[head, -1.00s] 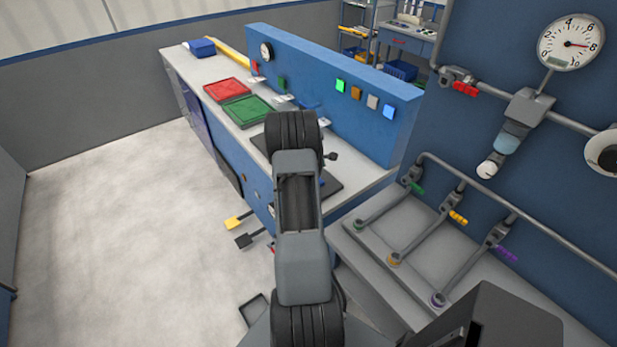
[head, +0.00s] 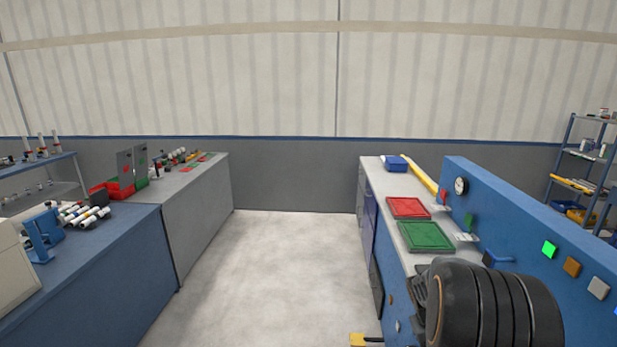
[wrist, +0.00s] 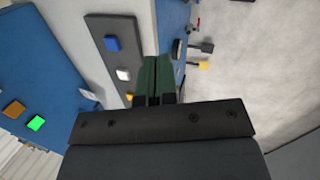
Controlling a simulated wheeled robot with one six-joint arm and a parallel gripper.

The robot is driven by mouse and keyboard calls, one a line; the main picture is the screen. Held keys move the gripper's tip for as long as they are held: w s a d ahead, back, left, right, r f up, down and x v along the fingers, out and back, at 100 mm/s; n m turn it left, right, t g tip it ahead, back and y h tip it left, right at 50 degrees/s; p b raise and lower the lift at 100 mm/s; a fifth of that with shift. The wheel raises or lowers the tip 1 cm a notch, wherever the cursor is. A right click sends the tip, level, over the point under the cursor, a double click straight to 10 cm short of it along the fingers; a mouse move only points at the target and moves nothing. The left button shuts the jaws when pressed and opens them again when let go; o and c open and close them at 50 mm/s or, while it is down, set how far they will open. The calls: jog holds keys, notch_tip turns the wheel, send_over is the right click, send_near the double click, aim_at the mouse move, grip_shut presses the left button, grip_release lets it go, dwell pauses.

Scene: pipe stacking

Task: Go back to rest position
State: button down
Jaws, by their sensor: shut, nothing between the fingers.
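My gripper (wrist: 156,80) shows in the wrist view, pointing up the picture from its dark mounting bar. Its two narrow fingers are shut together with nothing held between them. The head view does not show the gripper. There, only a black ribbed joint of my arm shows at the lower right, in front of the right-hand bench.
The right bench (head: 379,178) carries a red tray (head: 408,208), a green tray (head: 427,236) and a blue box (head: 396,163). A blue panel (head: 505,215) rises behind them. White cylinders (head: 84,216) lie on the left bench. The floor (head: 285,265) between benches is clear.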

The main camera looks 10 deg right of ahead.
jog(key=s+a+r+t+y, duration=0.1)
jog(key=a+r, duration=0.3)
jog(key=a, duration=0.4)
jog(key=s+a+r+n+t+y, duration=0.1)
jog(key=a+r+t, duration=0.2)
jog(key=a, duration=0.6)
jog(key=s+a+r+n+t+y, duration=0.1)
jog(key=a+r+t, duration=0.2)
jog(key=a+r, duration=0.3)
jog(key=a, duration=0.3)
jog(key=shift+s+r, duration=0.2)
jog(key=shift+r, duration=0.2)
